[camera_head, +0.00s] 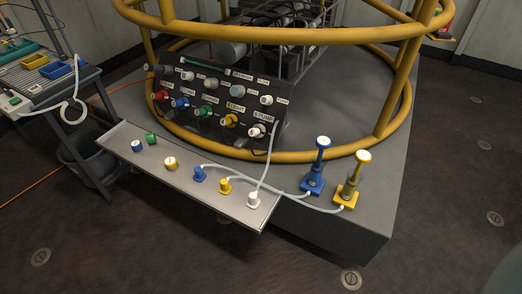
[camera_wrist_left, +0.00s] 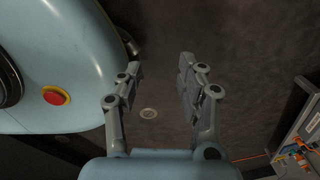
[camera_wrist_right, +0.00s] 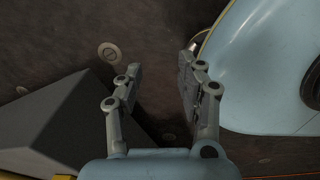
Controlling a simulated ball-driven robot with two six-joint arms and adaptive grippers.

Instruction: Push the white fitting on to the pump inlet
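The white fitting (camera_head: 253,200) stands near the right end of the grey shelf (camera_head: 228,203) in front of the panel. A pale hose runs from it up to the panel's right side. On the dark panel (camera_head: 215,128), a white port (camera_head: 257,131) sits under a label that appears to read PUMP, at the lower right; I take it for the pump inlet. The white fitting is apart from it. My left gripper (camera_wrist_left: 158,70) is open and empty over dark floor in the left wrist view. My right gripper (camera_wrist_right: 160,68) is open and empty in the right wrist view. Neither gripper shows in the head view.
Blue (camera_head: 199,174) and yellow (camera_head: 223,186) fittings stand left of the white one, with hoses to a blue hand pump (camera_head: 317,168) and a yellow one (camera_head: 352,182). Loose caps lie further left. A yellow rail (camera_head: 330,152) rings the platform. A cart (camera_head: 45,78) stands at left.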

